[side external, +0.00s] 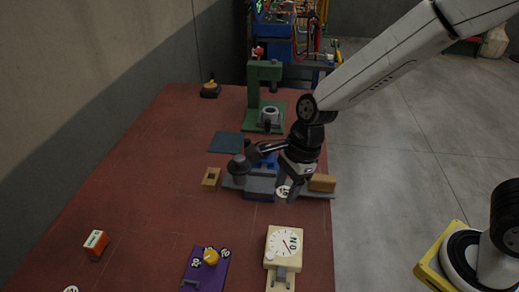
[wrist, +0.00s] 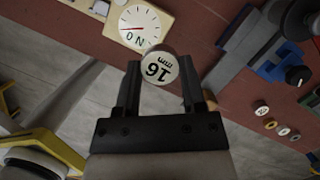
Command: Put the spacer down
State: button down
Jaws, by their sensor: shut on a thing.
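The spacer is a short round piece with a pale face marked "16 mm" (wrist: 158,68). In the wrist view it sits between the fingertips of my gripper (wrist: 160,80), which is shut on it. In the side view the spacer (side external: 283,191) shows as a small pale disc under my gripper (side external: 285,182), close to the front of the grey fixture. I cannot tell whether the spacer touches anything below it.
A dial box (side external: 284,244) stands nearest on the red table (side external: 130,185), left of a grey-and-blue fixture in the wrist view (wrist: 238,50). Wooden blocks (side external: 211,178) (side external: 322,183) flank the fixture. A green press (side external: 262,75) stands behind. A purple board (side external: 207,268) lies in front. The table's left is largely clear.

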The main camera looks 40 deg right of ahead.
jog(key=w+d+r, duration=0.4)
jog(key=w+r, duration=0.2)
jog(key=r, duration=0.2)
jog(key=n, duration=0.1)
send_over(237, 158)
jog(key=d, duration=0.1)
jog(key=shift+s+f, duration=0.15)
jog(key=shift+f, duration=1.9)
jog(key=shift+s+f, duration=0.15)
jog(key=shift+f, duration=1.9)
jog(key=shift+f, duration=0.1)
jog(key=shift+w+f, duration=0.15)
jog(key=shift+w, duration=0.05)
jog(key=shift+f, duration=1.6)
jog(key=shift+f, duration=0.1)
